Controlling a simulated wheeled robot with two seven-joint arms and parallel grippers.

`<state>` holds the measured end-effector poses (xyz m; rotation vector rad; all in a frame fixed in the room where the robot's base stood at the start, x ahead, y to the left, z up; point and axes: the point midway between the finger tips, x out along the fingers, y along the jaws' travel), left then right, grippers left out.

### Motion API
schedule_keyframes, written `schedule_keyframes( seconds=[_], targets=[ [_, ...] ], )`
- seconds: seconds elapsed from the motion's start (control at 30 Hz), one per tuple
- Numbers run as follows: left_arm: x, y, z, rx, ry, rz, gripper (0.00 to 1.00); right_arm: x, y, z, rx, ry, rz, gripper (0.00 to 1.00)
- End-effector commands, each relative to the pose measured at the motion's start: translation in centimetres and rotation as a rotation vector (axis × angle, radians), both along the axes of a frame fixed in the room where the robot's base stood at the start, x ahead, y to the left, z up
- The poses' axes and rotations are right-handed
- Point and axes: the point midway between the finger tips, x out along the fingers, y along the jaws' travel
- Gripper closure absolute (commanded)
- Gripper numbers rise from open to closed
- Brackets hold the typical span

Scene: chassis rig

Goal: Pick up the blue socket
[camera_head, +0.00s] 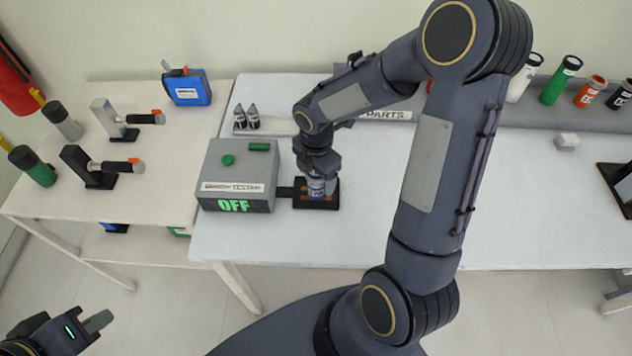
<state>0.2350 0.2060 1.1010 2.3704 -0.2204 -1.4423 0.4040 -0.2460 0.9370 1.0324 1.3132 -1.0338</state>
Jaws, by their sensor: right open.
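The blue socket (316,188) is a small cylinder with a white band. It stands upright on the dark pad (331,204) joined to the grey test box (231,168), whose display reads OFF. My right gripper (317,174) points down over the socket and is open, with its fingers at the socket's upper part. The gripper hides the socket's top, and I cannot tell whether the fingers touch it. My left gripper (98,322) is at the bottom left corner, low and away from the tables. Its finger gap is not clear.
The left table (150,190) holds tools and a blue case (187,88). The white table right of my arm is mostly clear.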

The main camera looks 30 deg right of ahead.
Motion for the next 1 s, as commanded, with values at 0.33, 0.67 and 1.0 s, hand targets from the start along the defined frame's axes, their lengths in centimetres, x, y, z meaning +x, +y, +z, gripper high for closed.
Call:
schedule_keyframes(
  seconds=[0.33,0.67,1.0],
  targets=[
    [-0.01,0.00,0.00,0.000,0.000,0.000,1.00,0.00,-0.03,-0.34,0.000,-0.001,-0.002,0.35],
    [0.00,0.00,0.00,0.000,0.000,0.000,1.00,0.00,-0.02,-0.31,0.000,-0.001,-0.002,0.78],
    [-0.01,0.00,0.02,0.000,0.000,0.000,1.00,0.07,-0.02,-0.03,0.000,-0.003,-0.002,0.82]
  ],
)
